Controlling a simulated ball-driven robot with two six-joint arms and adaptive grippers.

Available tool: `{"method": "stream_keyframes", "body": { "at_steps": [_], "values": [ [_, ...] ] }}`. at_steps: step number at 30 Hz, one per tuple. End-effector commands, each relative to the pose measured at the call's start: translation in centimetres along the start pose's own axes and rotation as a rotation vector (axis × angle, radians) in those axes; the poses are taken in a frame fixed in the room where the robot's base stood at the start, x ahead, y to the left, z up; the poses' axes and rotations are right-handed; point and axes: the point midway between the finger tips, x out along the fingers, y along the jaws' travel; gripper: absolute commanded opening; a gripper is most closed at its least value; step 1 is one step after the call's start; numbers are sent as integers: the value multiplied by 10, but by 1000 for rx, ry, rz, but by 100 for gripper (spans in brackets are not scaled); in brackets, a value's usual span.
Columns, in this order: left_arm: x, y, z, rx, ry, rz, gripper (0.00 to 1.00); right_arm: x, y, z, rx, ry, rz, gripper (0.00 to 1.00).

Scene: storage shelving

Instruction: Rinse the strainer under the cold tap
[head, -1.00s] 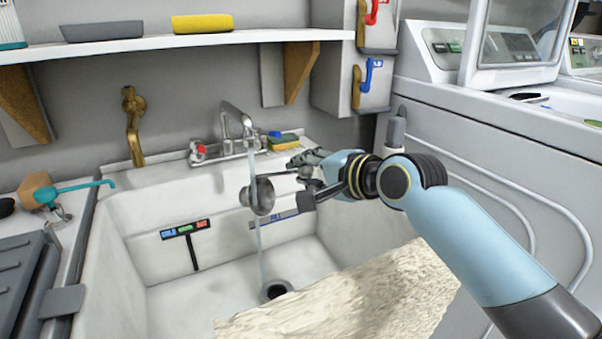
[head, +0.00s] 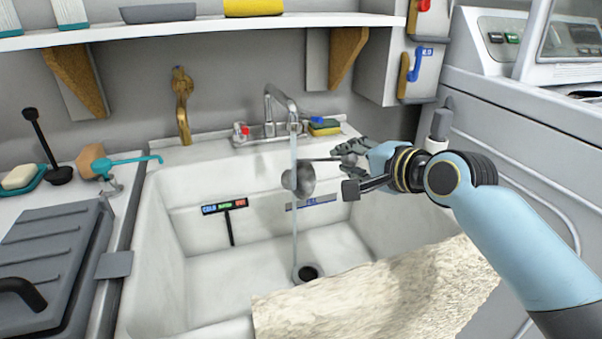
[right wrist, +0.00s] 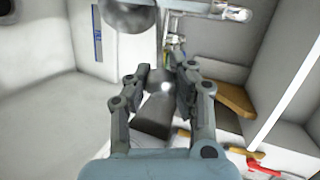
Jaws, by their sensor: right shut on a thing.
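A metal strainer (head: 305,180) is held over the sink (head: 185,240), its bowl turned on its side. My right gripper (head: 350,172) is shut on its thin handle, with the bowl to the left of the fingers. Water (head: 294,235) runs from the chrome tap (head: 280,103) and passes at the bowl's left edge, down to the drain. The tap has a red knob (head: 242,132) on the left and a blue one (head: 317,120) on the right. In the right wrist view, a grey rounded part, seemingly the strainer (right wrist: 130,14), shows beyond the fingers (right wrist: 163,80). My left gripper is out of view.
A pale rough slab (head: 375,300) covers the sink's front right. A brass spout (head: 182,105) stands at the back left. A sponge (head: 324,128) lies right of the tap. A shelf (head: 210,27) hangs above. A grey lidded box (head: 50,255) stands on the left counter.

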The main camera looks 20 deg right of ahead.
Motion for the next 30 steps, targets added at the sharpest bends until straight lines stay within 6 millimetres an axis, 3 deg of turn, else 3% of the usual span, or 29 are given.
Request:
{"method": "stream_keyframes", "body": {
  "at_steps": [11, 30],
  "values": [
    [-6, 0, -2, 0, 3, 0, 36, -1, -1, 5, 0, 0, 0, 0],
    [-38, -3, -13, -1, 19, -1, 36, -52, 14, 22, 0, 0, 0, 0]
  ]
}}
